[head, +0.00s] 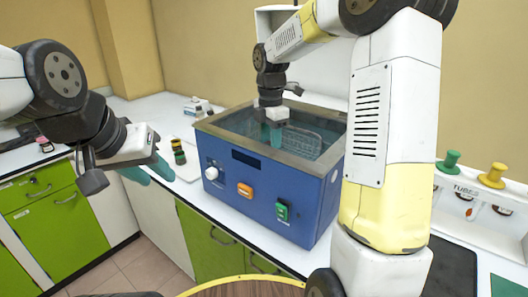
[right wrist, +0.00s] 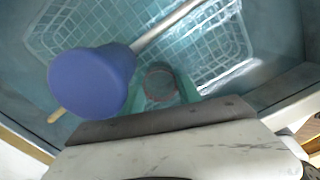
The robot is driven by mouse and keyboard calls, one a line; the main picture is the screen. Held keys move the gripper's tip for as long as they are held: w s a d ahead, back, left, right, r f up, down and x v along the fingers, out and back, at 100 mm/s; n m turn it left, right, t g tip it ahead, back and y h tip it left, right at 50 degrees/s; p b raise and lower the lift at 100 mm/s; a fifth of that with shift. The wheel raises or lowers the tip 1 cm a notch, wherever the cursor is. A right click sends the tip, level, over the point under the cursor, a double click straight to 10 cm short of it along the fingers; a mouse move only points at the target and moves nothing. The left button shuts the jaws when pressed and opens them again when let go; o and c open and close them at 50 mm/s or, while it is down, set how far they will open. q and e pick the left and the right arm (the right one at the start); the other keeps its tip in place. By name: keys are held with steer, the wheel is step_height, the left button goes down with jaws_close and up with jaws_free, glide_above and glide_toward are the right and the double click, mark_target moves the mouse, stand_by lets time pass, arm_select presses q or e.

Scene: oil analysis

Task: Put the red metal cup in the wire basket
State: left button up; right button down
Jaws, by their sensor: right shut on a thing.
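My right gripper (head: 272,138) points down into the blue bath. In the right wrist view its teal fingers are shut on a small round thing (right wrist: 160,84) with a dull reddish rim, which I take to be the red metal cup. Most of its body is hidden by the fingers. The white wire basket (right wrist: 215,72) lies below and around it inside the bath; the basket also shows in the head view (head: 312,137). I cannot tell whether the cup touches it. My left gripper (head: 150,176) has teal fingers apart and empty, left of the bath.
The blue bath (head: 255,200) has a raised metal rim. Small dark coloured pieces (head: 178,152) stand on the counter left of the bath. A tube rack (head: 480,205) stands at the right.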

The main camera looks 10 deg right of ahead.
steer(key=shift+f, duration=1.85)
steer(key=c, duration=0.8)
jaws_free()
steer(key=shift+f, duration=0.15)
steer(key=shift+c, duration=0.2)
step_height(320, 180, up, 12)
steer(key=shift+r, duration=0.2)
